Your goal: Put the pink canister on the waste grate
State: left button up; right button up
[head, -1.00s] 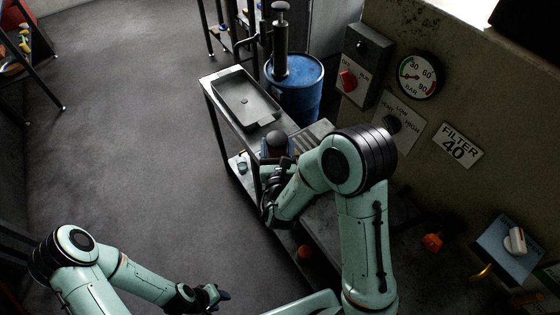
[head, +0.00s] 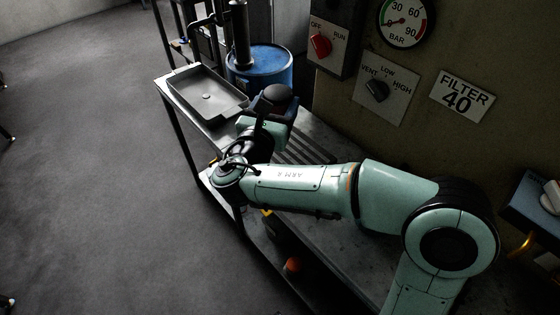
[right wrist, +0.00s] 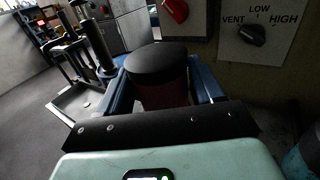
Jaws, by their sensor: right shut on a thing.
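My right gripper (head: 272,118) is shut on a canister with a black round lid (head: 277,97). In the right wrist view the canister (right wrist: 165,94) stands upright between the two blue fingers, its body a dark, shaded reddish pink. The hand hides most of the canister in the head view. I cannot tell the canister's height above the bench. My left gripper is out of view.
A shallow grey tray (head: 205,92) sits at the bench's far left end. A blue drum (head: 262,70) stands behind it. The wall carries a switch panel (head: 325,35), a selector (head: 378,90) and a gauge (head: 402,22). An orange object (head: 293,264) is on the lower shelf.

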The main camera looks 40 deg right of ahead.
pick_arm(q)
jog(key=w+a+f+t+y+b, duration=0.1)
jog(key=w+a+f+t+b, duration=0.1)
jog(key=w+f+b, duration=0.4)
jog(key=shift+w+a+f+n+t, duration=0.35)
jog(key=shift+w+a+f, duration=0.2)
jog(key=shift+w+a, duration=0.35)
pick_arm(e)
jog(key=shift+s+f, duration=0.1)
jog(key=shift+f, duration=9.8)
jog(key=shift+f, duration=0.2)
jog(key=o, duration=1.1)
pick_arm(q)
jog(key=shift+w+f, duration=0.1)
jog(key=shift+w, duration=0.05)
pick_arm(e)
jog(key=shift+o, duration=0.2)
